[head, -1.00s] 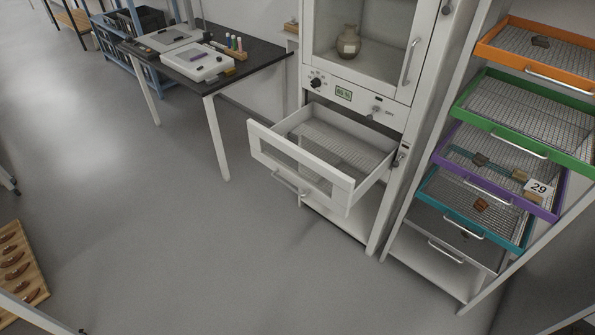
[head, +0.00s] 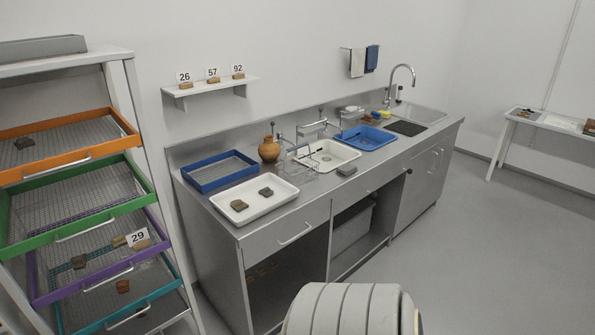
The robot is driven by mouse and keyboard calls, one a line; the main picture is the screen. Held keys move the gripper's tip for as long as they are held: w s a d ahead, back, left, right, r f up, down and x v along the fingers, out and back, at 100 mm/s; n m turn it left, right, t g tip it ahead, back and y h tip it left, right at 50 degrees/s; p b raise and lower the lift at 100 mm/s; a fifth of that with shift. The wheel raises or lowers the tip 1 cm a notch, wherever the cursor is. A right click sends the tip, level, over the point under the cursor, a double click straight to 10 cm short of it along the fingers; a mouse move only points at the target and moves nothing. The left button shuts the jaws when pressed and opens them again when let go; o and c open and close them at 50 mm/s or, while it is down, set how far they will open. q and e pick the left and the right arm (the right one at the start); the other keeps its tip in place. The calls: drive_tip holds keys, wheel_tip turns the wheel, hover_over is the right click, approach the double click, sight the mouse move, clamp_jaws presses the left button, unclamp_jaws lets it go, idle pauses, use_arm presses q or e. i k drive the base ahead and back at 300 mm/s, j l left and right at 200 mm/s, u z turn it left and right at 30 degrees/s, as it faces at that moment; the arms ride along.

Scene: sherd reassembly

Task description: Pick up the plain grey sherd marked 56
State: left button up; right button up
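No marking 56 can be read on any sherd in the head view. Two small sherds lie in the white tray (head: 275,210) on the steel counter: a brownish-grey one (head: 239,205) at left and a darker grey one (head: 266,191) at right. A grey block-like piece (head: 346,170) lies on the counter in front of the white basin. A dark sherd (head: 24,143) lies in the orange rack tray. A dark piece (head: 79,262) lies in the purple tray and a reddish-brown one (head: 123,286) in the teal tray. Neither gripper is in view.
A blue tray (head: 190,182), clay jar (head: 269,149), wire rack (head: 304,160), white basin (head: 350,152) and blue basin (head: 385,141) crowd the counter (head: 300,205). A wall shelf (head: 208,88) bears cards 26, 57 and 92. Card 29 (head: 138,238) is at the rack. Floor at right is clear.

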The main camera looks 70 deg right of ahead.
sight(266, 192)
drive_tip(key=z, duration=2.1)
drive_tip(key=i, duration=0.1)
